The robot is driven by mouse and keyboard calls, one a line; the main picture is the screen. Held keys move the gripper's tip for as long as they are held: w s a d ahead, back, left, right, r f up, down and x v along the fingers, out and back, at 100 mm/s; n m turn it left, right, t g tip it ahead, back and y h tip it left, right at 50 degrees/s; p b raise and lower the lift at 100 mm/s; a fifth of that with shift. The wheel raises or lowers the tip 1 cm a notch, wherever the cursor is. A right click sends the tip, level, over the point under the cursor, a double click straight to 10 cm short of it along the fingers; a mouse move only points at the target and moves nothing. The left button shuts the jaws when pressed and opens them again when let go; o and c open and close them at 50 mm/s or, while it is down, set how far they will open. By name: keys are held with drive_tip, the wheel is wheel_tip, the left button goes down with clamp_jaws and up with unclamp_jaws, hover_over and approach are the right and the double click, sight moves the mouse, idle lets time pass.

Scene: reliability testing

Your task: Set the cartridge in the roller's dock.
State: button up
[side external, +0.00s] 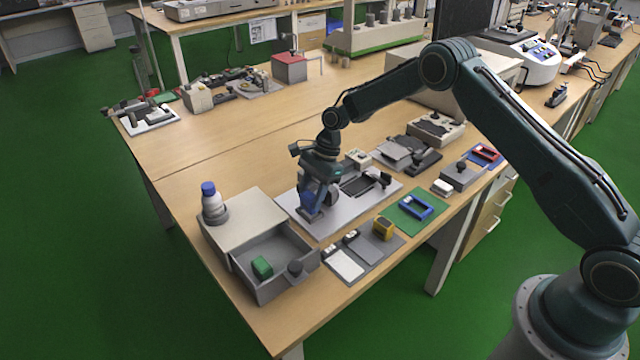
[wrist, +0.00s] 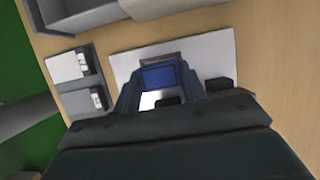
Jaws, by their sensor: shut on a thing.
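My gripper (side external: 310,208) is shut on a blue block, which I take to be the cartridge (side external: 307,199). In the wrist view the blue cartridge (wrist: 158,77) sits between the two fingers. The gripper points down low over the left end of a pale base plate (side external: 325,228). A grey piece (wrist: 160,58) shows just beyond the cartridge in the wrist view; I cannot tell whether it is the dock or whether they touch. A dark slotted part (side external: 358,187) is on the plate to the right. The roller is not clearly made out.
An open grey drawer (side external: 282,284) holds a green block (side external: 262,267); a blue-capped bottle (side external: 212,203) stands on its cabinet (side external: 245,215). In front are a grey tray (side external: 385,246) with a yellow item (side external: 383,228) and a green mat (side external: 412,228) with a blue frame (side external: 416,206).

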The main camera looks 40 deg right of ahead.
sight(306, 198)
drive_tip(key=shift+f, duration=0.9)
idle(0.8)
drive_tip(key=o, duration=1.1)
drive_tip(key=shift+c, duration=0.2)
drive_tip(key=shift+r, duration=0.1)
drive_tip(key=shift+r, duration=2.9)
